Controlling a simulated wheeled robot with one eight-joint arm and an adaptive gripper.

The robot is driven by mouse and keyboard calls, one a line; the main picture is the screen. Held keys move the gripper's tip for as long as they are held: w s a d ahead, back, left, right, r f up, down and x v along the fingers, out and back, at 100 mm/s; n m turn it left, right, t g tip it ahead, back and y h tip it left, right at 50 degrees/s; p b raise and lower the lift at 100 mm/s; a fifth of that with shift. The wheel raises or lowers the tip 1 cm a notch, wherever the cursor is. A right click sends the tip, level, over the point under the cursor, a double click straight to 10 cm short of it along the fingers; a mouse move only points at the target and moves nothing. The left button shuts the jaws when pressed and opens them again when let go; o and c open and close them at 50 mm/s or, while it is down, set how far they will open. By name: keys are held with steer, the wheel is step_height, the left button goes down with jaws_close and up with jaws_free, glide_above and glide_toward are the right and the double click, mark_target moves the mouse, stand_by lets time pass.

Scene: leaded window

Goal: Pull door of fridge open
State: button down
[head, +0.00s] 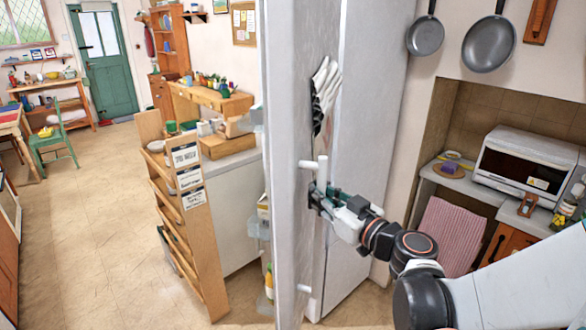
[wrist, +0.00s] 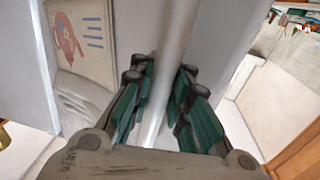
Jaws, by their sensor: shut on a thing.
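The fridge door (head: 275,120) is a tall pale panel in the middle of the head view, seen nearly edge-on. It stands open, with bottles on its inner shelves showing along its left side. Its handle (head: 322,168) is a pale upright bar on mounting stubs. My gripper (head: 322,197) is shut around the upper part of this bar. In the wrist view the handle (wrist: 172,40) passes between the green-padded fingers of my gripper (wrist: 165,95). The fingers hide part of the bar.
A grey-and-white glove (head: 325,92) hangs on the door above the handle. A wooden rack (head: 180,220) and a counter stand left of the door. At right are a toaster oven (head: 525,160) and a striped towel (head: 447,235). Open floor (head: 90,230) lies at left.

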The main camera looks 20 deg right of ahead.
steer(key=shift+s+d+f+n+g+y, duration=0.15)
steer(key=shift+s+d+n+y, duration=0.2)
steer(key=shift+d, duration=0.4)
steer(key=shift+s+d+n+g+y, duration=0.1)
steer(key=shift+s+d+n+y, duration=0.15)
steer(key=shift+s+d, duration=0.35)
steer(key=shift+s+d+f+n+g+y, duration=0.15)
steer(key=shift+s+d+y, duration=0.25)
steer(key=shift+d, duration=0.45)
steer(key=shift+r, duration=0.1)
steer(key=c, duration=1.5)
jaws_free()
steer(key=shift+r, duration=0.1)
steer(key=v, duration=1.2)
steer(key=shift+d, duration=0.1)
